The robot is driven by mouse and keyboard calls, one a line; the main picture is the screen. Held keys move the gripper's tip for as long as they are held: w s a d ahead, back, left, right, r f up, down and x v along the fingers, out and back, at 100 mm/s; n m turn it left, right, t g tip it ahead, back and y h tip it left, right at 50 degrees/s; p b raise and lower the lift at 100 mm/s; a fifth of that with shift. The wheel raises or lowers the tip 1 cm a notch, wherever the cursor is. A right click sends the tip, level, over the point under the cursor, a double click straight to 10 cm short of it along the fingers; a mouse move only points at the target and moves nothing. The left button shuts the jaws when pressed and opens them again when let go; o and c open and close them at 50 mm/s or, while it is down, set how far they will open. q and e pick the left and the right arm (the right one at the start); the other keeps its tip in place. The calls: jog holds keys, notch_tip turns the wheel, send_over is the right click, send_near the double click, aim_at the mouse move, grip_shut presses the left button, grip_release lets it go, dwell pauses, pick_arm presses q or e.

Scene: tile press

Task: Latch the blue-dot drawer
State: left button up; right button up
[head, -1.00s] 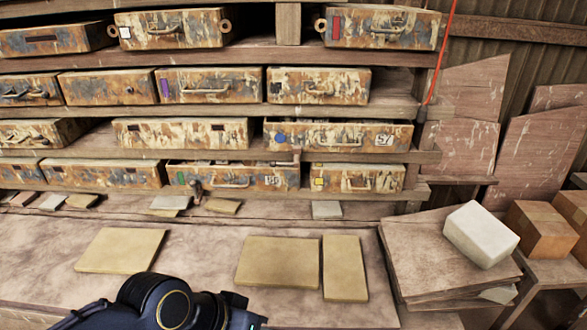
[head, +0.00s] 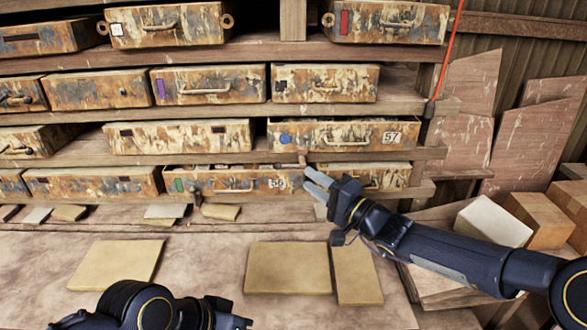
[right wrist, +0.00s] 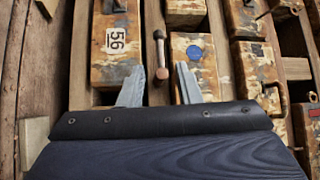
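The blue-dot drawer (head: 367,134) is a rust-stained drawer with a blue dot, a handle and the number 57, on the right of the rack. Its front and blue dot also show in the right wrist view (right wrist: 195,68), turned on their side. A small peg-like latch (right wrist: 159,52) with a copper-coloured end is beside this drawer. My right gripper (head: 312,184) is open and empty, below the blue-dot drawer's left part. In the right wrist view its fingers (right wrist: 160,88) stand apart, with the latch's end between them, apparently untouched. My left arm shows at the bottom left, its fingers unseen.
A second latch (head: 196,191) hangs at the green-dot drawer. Tan tiles (head: 287,268) lie on the bench (head: 205,270). A red cord (head: 447,50) hangs at the rack's right.

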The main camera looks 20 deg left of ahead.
aim_at(291, 167)
jog(key=p+x, duration=0.2)
jog(key=x, duration=0.3)
jog(key=shift+a+r, duration=0.1)
jog(key=shift+a, duration=0.1)
jog(key=shift+w+a, duration=0.25)
jog(key=shift+a, duration=0.3)
grip_shut()
